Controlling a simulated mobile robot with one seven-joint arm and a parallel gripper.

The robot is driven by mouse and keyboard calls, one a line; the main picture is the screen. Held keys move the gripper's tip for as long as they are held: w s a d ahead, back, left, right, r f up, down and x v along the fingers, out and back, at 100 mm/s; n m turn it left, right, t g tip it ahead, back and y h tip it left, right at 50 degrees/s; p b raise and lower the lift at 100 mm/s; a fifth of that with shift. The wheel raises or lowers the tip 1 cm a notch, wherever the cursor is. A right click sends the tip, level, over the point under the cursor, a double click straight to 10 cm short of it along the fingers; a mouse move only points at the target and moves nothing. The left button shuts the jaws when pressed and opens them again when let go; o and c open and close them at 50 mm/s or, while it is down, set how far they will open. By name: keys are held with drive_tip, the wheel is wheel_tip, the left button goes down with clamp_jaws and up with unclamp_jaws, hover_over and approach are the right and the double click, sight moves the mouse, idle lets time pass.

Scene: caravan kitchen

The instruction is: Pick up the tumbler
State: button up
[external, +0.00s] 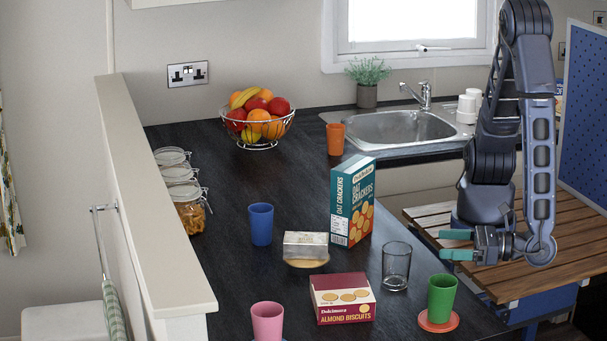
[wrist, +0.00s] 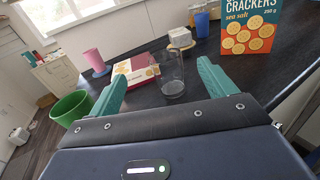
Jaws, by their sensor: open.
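The tumbler, a clear glass (external: 396,266), stands upright on the dark counter in the external view, between the almond biscuits box (external: 343,298) and the green cup (external: 440,298). In the wrist view the glass (wrist: 169,74) shows ahead, between the lines of my two teal fingers. My gripper (external: 457,245) is open and empty, to the right of the glass in the external view and apart from it. In the wrist view its fingers (wrist: 160,78) are spread wide, with nothing held between them.
The oat crackers box (external: 352,201) stands behind the glass. A green cup (wrist: 70,108) on an orange coaster stands near my left finger in the wrist view. A butter dish (external: 305,247), blue cup (external: 261,224) and pink cup (external: 267,320) are farther left. A sink (external: 395,127) is behind.

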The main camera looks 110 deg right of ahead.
approach(396, 265)
drive_tip(key=s, duration=0.1)
drive_tip(key=s+d+f, duration=0.1)
drive_tip(key=s, duration=0.1)
drive_tip(key=shift+d+f, duration=0.3)
drive_tip(key=shift+f, duration=0.1)
drive_tip(key=shift+x, duration=5.95)
drive_tip(key=shift+s+d, duration=0.1)
drive_tip(key=shift+d, duration=0.05)
drive_tip(key=c, duration=1.2)
